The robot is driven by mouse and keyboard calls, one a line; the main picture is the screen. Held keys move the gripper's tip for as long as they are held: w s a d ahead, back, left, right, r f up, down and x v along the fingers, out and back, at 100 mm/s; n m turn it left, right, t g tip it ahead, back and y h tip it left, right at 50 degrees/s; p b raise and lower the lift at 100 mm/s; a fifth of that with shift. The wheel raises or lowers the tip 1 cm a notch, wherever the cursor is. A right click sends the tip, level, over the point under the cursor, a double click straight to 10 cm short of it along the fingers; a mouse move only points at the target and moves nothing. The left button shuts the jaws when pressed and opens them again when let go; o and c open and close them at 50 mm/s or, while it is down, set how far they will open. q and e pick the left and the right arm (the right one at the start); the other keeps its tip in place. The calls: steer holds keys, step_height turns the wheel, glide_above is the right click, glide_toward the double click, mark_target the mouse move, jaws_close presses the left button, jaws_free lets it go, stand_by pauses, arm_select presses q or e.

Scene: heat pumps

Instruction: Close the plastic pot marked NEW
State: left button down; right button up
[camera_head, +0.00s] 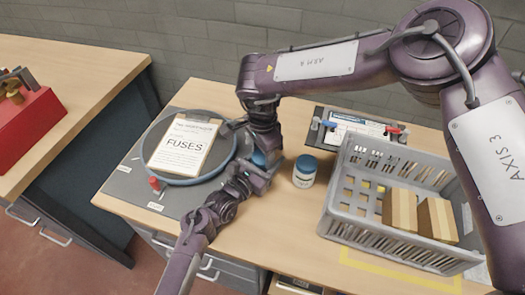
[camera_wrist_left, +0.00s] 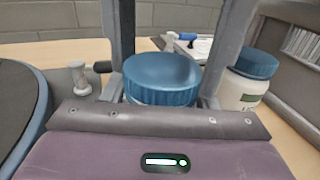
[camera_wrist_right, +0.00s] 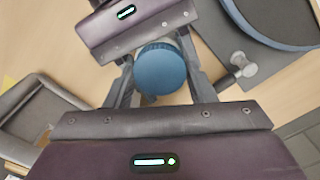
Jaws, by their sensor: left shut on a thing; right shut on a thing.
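A plastic pot with a blue lid (camera_head: 259,158) is held between my two grippers above the wooden bench, mostly hidden in the head view. Its ribbed lid fills the space between the fingers in the left wrist view (camera_wrist_left: 162,78) and shows from above in the right wrist view (camera_wrist_right: 160,72). My left gripper (camera_head: 256,170) comes in from the lower left and is shut on the pot. My right gripper (camera_head: 266,150) reaches down from above and is shut on it too, around the lid. A second white pot with a blue lid (camera_head: 304,172) stands upright to the right. Its label is unreadable here.
A grey crate (camera_head: 390,247) with brown boxes stands at the right. A clipboard reading FUSES (camera_head: 184,145) lies inside a round blue-rimmed ring (camera_head: 152,177) on a dark mat at the left. A tray with a document (camera_head: 357,124) lies behind. Bare bench shows in front.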

steer(key=m, duration=0.3)
steer(key=o, duration=1.1)
steer(key=shift+r, duration=2.3)
steer(key=shift+c, duration=0.4)
